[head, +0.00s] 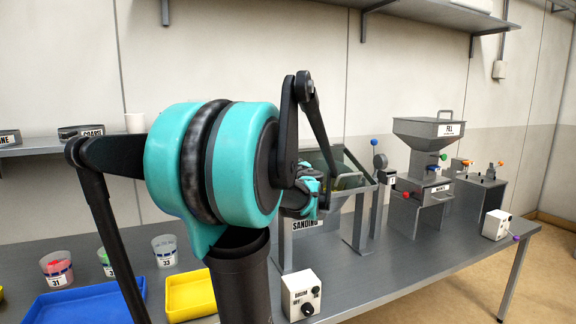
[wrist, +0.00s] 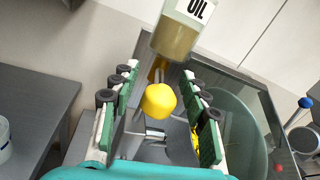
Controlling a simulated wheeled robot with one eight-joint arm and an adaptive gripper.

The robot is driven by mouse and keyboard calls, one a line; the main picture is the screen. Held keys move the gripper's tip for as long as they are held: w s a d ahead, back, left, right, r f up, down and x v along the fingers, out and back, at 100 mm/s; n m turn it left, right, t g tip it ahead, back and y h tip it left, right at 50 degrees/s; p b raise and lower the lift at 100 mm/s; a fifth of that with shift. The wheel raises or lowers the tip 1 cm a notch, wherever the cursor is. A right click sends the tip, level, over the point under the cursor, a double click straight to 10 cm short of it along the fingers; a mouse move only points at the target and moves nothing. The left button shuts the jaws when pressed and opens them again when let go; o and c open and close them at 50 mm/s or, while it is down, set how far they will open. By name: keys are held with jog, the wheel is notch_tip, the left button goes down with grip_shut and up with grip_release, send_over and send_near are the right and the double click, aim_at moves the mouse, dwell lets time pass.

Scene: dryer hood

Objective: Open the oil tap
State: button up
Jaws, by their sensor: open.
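The oil bottle (wrist: 180,35), labelled OIL and part full of a brownish-yellow liquid, hangs at the top of the wrist view. Below it is a yellow knob (wrist: 159,101), which looks like the tap's handle. My gripper (wrist: 160,95) is open, with one green-padded finger on each side of the yellow knob. Gaps show between the knob and both fingers. In the head view my gripper (head: 310,190) is partly hidden behind my arm, at the sanding station. The oil bottle and knob cannot be made out in the head view.
A clear-walled tank (wrist: 240,115) stands right of the knob. A blue-tipped lever (wrist: 305,103) is farther right. The FILL hopper (head: 428,130) stands right on the table. Yellow and blue trays (head: 85,304) and numbered cups (head: 165,250) are at the left.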

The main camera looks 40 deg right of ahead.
jog(key=v, duration=1.2)
dwell(0.6)
